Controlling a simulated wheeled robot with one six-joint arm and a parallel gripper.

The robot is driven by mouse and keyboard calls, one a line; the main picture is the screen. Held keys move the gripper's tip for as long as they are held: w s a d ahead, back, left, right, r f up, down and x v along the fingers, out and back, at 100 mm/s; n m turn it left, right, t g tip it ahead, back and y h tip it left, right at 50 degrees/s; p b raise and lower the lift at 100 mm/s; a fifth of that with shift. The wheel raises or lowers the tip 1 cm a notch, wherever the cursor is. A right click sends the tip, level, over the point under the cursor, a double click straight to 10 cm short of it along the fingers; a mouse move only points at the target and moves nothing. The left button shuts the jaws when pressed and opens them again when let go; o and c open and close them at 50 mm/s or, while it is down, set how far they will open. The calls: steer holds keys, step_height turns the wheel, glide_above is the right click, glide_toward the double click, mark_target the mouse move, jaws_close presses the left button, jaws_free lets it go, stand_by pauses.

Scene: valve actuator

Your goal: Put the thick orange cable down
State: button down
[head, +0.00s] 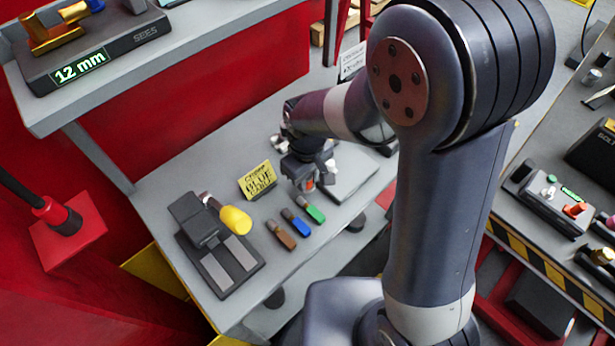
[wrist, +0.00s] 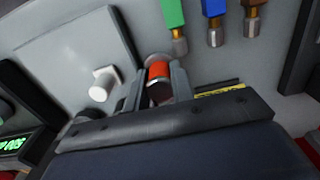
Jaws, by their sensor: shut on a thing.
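My gripper (head: 305,176) is over the grey workbench, shut on the thick orange cable (wrist: 159,72). In the wrist view the orange cable sits between the two fingers (wrist: 158,84), with a silvery end showing beyond the orange. In the head view only a small orange part (head: 310,184) shows below the fingers. The cable is close to the bench top; I cannot tell whether it touches. A green cable (head: 311,209), a blue cable (head: 296,222) and a brown cable (head: 281,236) lie in a row beside the gripper, towards the lower left.
A yellow sign (head: 258,180) stands left of the gripper. A dark crimping device (head: 213,245) with a yellow handle (head: 236,219) is at the bench's left. A grey plate (wrist: 68,58) with a white knob (wrist: 102,84) lies beside the gripper. A shelf (head: 100,80) overhangs the upper left.

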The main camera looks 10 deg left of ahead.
steer(key=shift+f, duration=0.3)
steer(key=shift+f, duration=0.15)
steer(key=c, duration=1.2)
jaws_free()
